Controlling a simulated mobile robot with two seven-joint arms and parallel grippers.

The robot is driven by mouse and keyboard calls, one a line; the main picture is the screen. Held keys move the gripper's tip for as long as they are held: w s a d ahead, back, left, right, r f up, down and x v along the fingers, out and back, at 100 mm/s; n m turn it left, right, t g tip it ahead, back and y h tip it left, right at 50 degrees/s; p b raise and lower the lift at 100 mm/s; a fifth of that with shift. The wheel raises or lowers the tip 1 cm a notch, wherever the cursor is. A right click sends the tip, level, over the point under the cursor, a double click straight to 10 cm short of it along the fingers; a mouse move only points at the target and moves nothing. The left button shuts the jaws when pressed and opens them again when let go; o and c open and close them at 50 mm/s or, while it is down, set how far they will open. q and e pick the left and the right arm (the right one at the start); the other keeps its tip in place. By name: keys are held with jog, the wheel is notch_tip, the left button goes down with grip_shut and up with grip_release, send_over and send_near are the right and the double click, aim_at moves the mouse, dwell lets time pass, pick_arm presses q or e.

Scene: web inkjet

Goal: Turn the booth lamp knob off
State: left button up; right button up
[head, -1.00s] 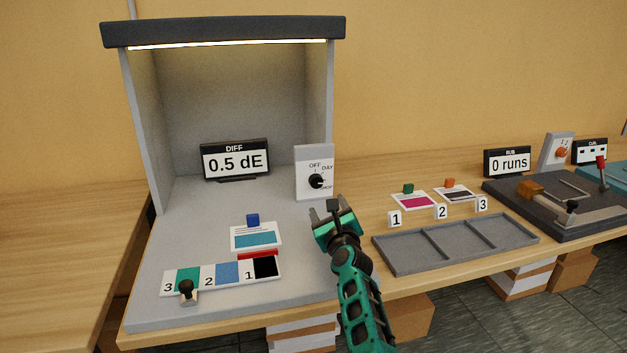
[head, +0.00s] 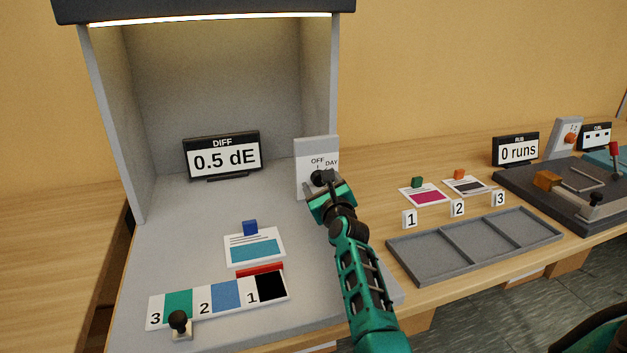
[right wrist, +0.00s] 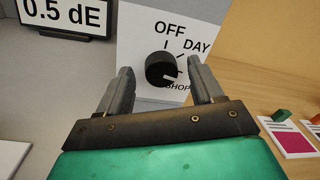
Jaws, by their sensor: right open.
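The booth lamp knob (head: 318,178) is a black round dial on a grey panel (head: 316,150) at the booth's right side. In the right wrist view the knob (right wrist: 161,68) shows a white mark pointing lower right, towards the SHOP label; OFF is above and DAY upper right. The lamp strip (head: 215,18) under the booth's top is lit. My right gripper (head: 326,190) is in front of the knob and partly covers the panel. Its fingers (right wrist: 160,72) are open, one on each side of the knob; I cannot tell whether they touch it. My left gripper is not in view.
The DIFF display (head: 222,155) stands left of the panel. A card with a blue block (head: 250,228) and a numbered colour strip (head: 218,300) lie on the booth floor. A grey tray (head: 475,242) and sample cards (head: 424,195) are to the right.

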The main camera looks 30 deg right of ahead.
jog(key=shift+w, duration=0.15)
jog(key=shift+c, duration=0.5)
jog(key=shift+r, duration=0.1)
jog(key=c, duration=1)
jog(key=shift+o, duration=0.2)
